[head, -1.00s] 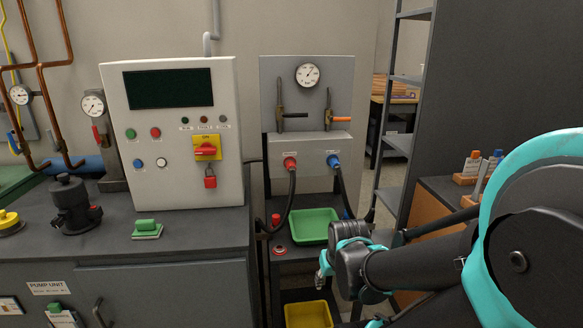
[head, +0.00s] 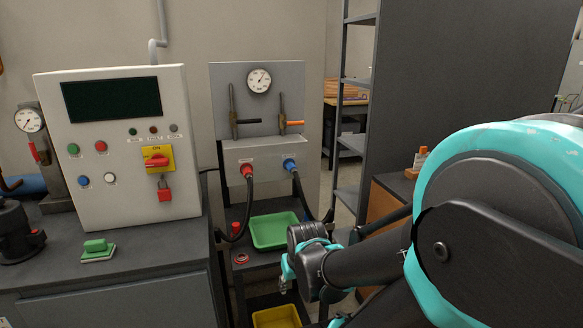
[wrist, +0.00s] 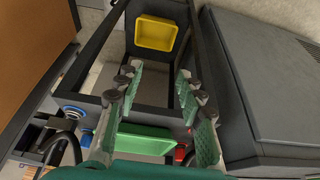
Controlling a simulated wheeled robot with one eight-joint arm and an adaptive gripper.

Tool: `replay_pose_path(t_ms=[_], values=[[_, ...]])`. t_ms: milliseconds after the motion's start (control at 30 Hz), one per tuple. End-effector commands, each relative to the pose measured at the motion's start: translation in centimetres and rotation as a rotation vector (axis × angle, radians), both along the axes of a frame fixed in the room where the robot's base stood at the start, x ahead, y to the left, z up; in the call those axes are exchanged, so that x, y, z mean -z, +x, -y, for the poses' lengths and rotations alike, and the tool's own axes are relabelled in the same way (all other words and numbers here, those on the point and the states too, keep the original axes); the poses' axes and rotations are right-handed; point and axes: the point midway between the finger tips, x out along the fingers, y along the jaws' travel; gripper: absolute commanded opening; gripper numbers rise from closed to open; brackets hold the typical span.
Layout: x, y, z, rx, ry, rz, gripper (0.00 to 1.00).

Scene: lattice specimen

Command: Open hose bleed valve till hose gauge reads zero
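A round white gauge (head: 259,80) sits at the top of the grey panel (head: 226,88); its needle points up and to the right, but the scale is too small to read. Below it are two valves: one with a black handle (head: 246,122) at left and one with an orange handle (head: 291,123) at right, both handles lying roughly level. A red hose fitting (head: 247,170) and a blue one (head: 290,164) are below, with black hoses. I cannot tell which valve is the bleed. My gripper (wrist: 159,75) is open and empty, pointing down, low in front of the panel.
A green tray (head: 274,232) is on the stand below the fittings, with a yellow bin (head: 277,317) lower down. The white control box (head: 198,150) and its bench are at left. Grey shelving (head: 350,130) and a dark cabinet are at right.

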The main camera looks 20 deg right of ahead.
Motion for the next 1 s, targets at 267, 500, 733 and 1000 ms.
replay_pose_path(t_ms=[267, 500, 733, 1000], values=[[-2.9, 5.1, -1.4, 0.103, 0.238, -0.042, 0.35], [-10.5, 15.8, -0.2, 0.229, 0.699, -0.026, 0.35], [-20.0, 25.1, 7.8, 0.268, 1.123, 0.117, 0.35], [-29.3, 29.0, 21.3, 0.22, 1.467, 0.364, 0.35]])
